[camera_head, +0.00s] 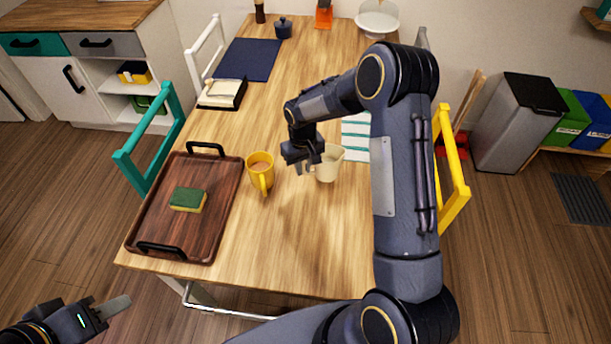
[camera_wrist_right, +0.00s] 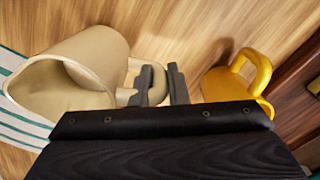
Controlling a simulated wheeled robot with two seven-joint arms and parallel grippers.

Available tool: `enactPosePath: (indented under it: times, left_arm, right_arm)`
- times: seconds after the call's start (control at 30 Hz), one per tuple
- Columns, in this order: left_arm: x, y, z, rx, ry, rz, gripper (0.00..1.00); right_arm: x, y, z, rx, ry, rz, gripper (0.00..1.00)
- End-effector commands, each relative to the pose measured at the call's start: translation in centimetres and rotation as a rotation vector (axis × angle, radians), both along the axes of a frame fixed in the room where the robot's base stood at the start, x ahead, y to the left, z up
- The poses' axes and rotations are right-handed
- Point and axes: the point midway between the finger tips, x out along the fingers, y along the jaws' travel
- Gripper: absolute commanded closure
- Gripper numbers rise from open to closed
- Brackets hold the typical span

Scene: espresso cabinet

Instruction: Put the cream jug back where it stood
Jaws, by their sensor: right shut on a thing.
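The cream jug (camera_head: 329,163) is pale beige and stands on or just above the wooden table, right of the yellow mug; I cannot tell if its base touches the wood. In the right wrist view the jug (camera_wrist_right: 75,75) lies to the left, its open mouth toward the camera. My right gripper (camera_head: 305,163) is at the jug's left side. In the wrist view its two fingers (camera_wrist_right: 160,88) are shut on the jug's handle (camera_wrist_right: 146,78). My left gripper (camera_head: 100,312) is at the lower left, away from the table; whether it is open is unclear.
A dark wooden tray (camera_head: 165,225) with a sponge (camera_head: 188,199) lies further left. A striped cloth (camera_head: 356,138) lies right of the jug. The table's front middle is clear.

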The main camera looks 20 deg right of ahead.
Motion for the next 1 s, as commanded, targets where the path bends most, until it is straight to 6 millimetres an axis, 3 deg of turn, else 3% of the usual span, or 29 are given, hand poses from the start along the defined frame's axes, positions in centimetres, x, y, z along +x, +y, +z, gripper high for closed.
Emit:
enactPosePath:
  times: [0.17, 0.4, 0.83, 0.87, 1.0]
  left_arm:
    - [0.0, 0.0, -0.4, 0.0, 0.0, 0.0, 0.64]
    - [0.0, 0.0, -1.8, 0.0, -0.001, 0.0, 0.64]
    - [0.0, 0.0, -2.3, 0.0, 0.0, 0.0, 0.64]
    - [0.0, 0.0, -2.1, 0.0, 0.0, 0.0, 0.64]
    - [0.0, 0.0, -2.1, 0.0, 0.0, 0.0, 0.64]
  right_arm:
    - [0.3, -0.6, -0.8, 0.0, -0.001, 0.0, 1.0]
    - [0.5, -1.0, -4.2, 0.0, 0.001, 0.001, 1.0]
    - [0.5, -1.0, -4.7, 0.0, -0.001, 0.0, 1.0]
    - [0.5, -1.0, -4.6, 0.0, 0.0, 0.0, 0.82]
    - [0.5, -1.0, -4.5, 0.0, 0.0, 0.0, 0.64]
